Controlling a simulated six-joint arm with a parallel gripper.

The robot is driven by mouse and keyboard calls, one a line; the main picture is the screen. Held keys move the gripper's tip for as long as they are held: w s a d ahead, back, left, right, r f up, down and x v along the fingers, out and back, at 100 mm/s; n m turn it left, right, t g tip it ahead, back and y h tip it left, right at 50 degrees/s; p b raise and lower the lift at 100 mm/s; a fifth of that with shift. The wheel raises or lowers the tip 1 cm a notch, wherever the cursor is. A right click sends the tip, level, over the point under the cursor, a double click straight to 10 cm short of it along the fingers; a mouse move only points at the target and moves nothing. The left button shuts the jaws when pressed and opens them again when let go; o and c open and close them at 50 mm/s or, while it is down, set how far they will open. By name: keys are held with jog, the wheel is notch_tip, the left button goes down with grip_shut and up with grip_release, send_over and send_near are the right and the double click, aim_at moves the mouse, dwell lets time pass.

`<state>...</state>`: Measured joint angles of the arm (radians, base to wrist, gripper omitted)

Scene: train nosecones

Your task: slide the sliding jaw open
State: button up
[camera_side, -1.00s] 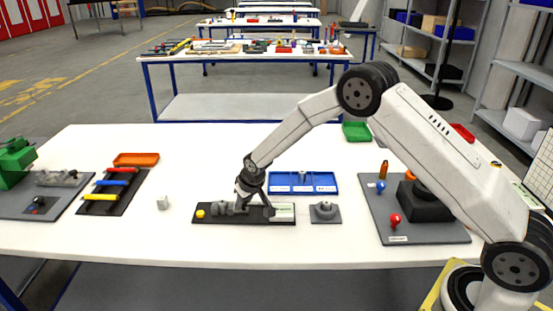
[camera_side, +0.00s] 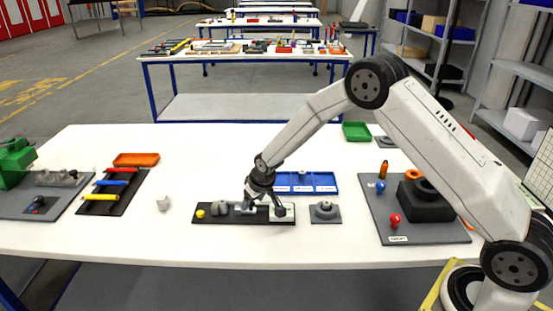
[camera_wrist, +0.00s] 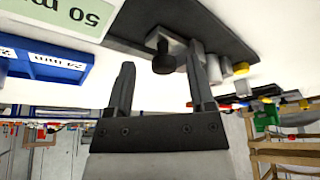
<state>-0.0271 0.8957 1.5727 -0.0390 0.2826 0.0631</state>
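A dark base plate (camera_side: 208,220) lies on the white table in the side view. It carries a yellow knob (camera_side: 200,212), a grey rounded jaw block (camera_side: 221,208) and a grey block (camera_side: 243,209), which looks like the sliding jaw. A pale label plate (camera_side: 287,211) is at its right end. My gripper (camera_side: 264,209) is low over the plate's right half, fingers spread. In the wrist view my gripper (camera_wrist: 161,55) is open, with a black knob (camera_wrist: 163,60) between the fingers. One finger is close to the grey block; contact cannot be told.
A blue tray (camera_side: 325,182) stands behind, and a grey base with a knob (camera_side: 324,211) lies to the right. A small pale block (camera_side: 162,203) is to the left, near a rack of coloured handles (camera_side: 112,190). The table in front is clear.

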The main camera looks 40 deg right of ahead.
jog(key=v, duration=0.7)
jog(key=shift+s+r, duration=0.2)
jog(key=shift+r, duration=0.15)
dwell(0.5)
jog(key=s+r+g, duration=0.1)
jog(key=s+r, duration=0.1)
jog(key=s, duration=1.1)
jog(key=s+d+r, duration=0.1)
jog(key=s+r, duration=0.1)
jog(key=s, duration=1)
jog(key=shift+s+d+g, duration=0.15)
jog(key=shift+s+g, duration=0.25)
